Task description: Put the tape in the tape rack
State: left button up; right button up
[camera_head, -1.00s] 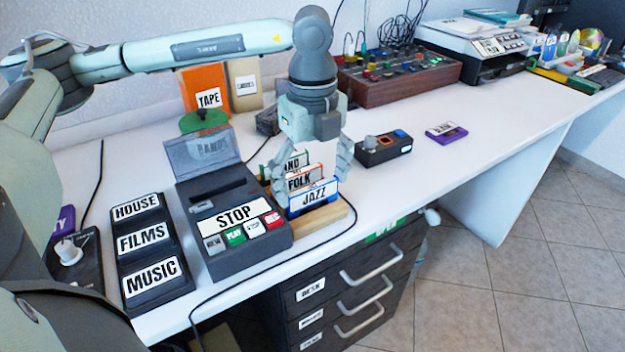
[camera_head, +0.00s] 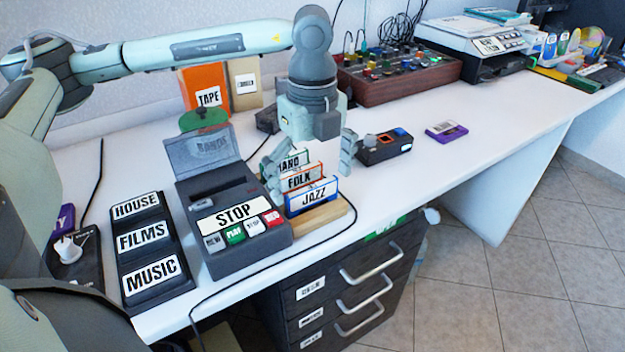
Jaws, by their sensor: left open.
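A wooden tape rack (camera_head: 330,212) stands on the white desk. It holds several upright cassette tapes in a row: the JAZZ tape (camera_head: 314,194) in front, the FOLK tape (camera_head: 300,181) behind it, and another labelled tape (camera_head: 289,161) at the back, its label partly covered. A purple cassette tape (camera_head: 446,131) lies flat on the desk to the right. My left gripper (camera_head: 308,172) is open and points down over the rack, its fingers spread to either side of the upright tapes. Whether a finger touches a tape I cannot tell. My right gripper is not in view.
A tape player (camera_head: 258,252) with raised lid is left of the rack, beside a HOUSE/FILMS/MUSIC panel (camera_head: 122,210). A small dark device (camera_head: 384,147) lies to the right. A wooden-sided mixer (camera_head: 400,82) stands behind. The desk around the purple tape is clear.

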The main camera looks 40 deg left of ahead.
aim_at(312, 187)
pick_arm(q)
notch_tip(312, 187, up, 12)
dwell(0.4)
jog(key=shift+s, duration=0.1)
